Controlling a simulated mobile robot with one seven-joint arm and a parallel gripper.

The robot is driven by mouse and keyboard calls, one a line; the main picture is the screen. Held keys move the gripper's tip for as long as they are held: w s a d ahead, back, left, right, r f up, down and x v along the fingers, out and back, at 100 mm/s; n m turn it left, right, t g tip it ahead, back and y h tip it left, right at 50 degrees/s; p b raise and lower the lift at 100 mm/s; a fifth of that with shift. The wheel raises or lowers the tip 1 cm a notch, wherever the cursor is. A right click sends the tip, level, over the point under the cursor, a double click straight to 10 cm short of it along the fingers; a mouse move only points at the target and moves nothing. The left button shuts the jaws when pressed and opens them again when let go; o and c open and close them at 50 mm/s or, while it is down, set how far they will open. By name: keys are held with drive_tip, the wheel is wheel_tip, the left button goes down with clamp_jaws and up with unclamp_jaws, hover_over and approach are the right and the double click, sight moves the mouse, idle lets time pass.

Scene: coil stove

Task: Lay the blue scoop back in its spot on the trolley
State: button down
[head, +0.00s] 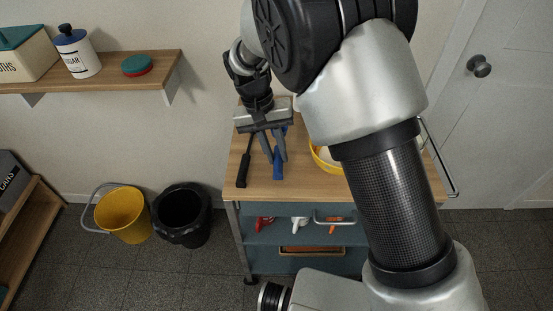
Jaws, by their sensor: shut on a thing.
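The blue scoop (278,171) shows as a narrow blue piece at my gripper's fingers, over the wooden top of the trolley (310,187). My gripper (274,160) points down over the left part of that top, its fingers shut on the scoop. The fingers and gripper body hide part of the scoop. I cannot tell whether the scoop touches the top or is held just above it. No marked spot for it can be made out.
A black-handled tool (243,171) lies just left of my gripper on the trolley top. A yellow bowl (322,158) stands to the right, partly behind my arm. The trolley's lower shelf (270,236) holds several small items. A yellow bucket (122,214) and black bin (182,215) stand left.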

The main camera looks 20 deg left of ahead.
drive_tip(key=shift+f, duration=1.4)
drive_tip(key=shift+f, duration=0.15)
drive_tip(key=c, duration=1.6)
unclamp_jaws()
drive_tip(key=p+v, duration=0.1)
drive_tip(key=v, duration=1.1)
drive_tip(key=shift+r, duration=0.2)
